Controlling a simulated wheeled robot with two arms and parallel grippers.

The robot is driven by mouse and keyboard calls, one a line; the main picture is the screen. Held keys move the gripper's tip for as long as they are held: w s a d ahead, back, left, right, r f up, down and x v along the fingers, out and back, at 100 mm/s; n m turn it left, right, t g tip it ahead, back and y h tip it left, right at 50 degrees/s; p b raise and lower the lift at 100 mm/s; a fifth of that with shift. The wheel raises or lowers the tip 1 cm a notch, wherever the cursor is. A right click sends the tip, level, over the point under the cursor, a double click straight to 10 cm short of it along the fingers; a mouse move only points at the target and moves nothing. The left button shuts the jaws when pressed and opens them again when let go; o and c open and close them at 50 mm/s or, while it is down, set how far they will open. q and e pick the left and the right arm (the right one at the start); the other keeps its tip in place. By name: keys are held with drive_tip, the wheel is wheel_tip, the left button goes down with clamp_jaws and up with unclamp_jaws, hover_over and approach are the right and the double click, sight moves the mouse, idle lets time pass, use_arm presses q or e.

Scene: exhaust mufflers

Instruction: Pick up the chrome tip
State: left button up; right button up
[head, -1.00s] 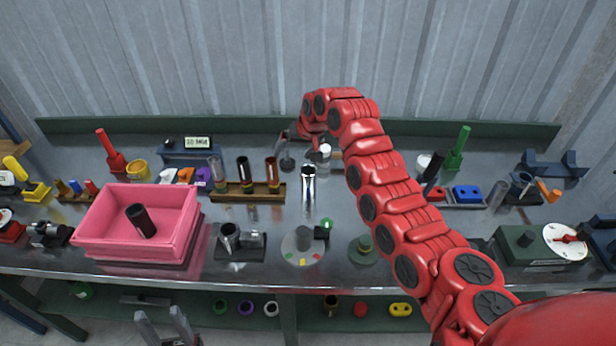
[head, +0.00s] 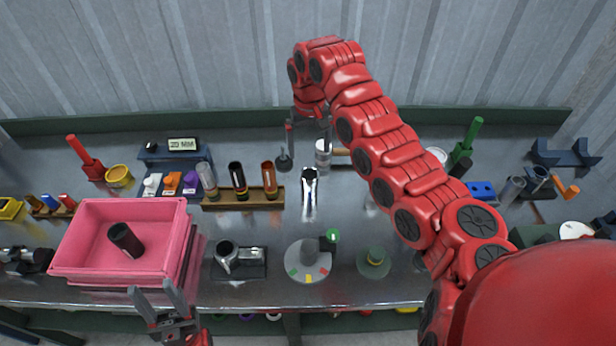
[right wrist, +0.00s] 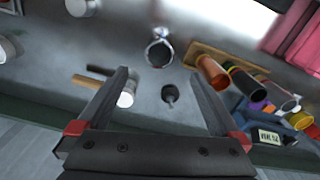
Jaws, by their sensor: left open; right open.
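The chrome tip (head: 309,190) looks like a shiny upright tube with a dark open mouth, on the metal bench near the middle. It also shows in the right wrist view (right wrist: 159,50), just beyond the fingertips. My right gripper (head: 309,135) is open and empty, above the back of the bench and behind the tip, apart from it. In the right wrist view its two fingers (right wrist: 160,78) are wide apart. My left gripper (head: 156,292) is open and empty at the bench's front edge, by the pink bin.
A wooden rack (head: 220,203) with several tubes stands left of the tip. A dark plunger-like piece (head: 284,162) and a white-topped can (head: 323,153) stand close behind it. The pink bin (head: 75,240) holds a dark cylinder (head: 125,239). A round dial base (head: 305,268) lies in front.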

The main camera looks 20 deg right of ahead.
sight(309, 174)
wheel_tip(309, 174, down, 10)
drive_tip(key=shift+r+p, duration=0.1)
drive_tip(key=shift+p, duration=0.75)
wheel_tip(309, 174, down, 4)
drive_tip(key=shift+s+d+f+p, duration=0.1)
drive_tip(key=shift+f+p, duration=0.1)
drive_tip(key=shift+p, duration=1.05)
drive_tip(key=shift+f, duration=0.45)
drive_tip(key=c, duration=1.3)
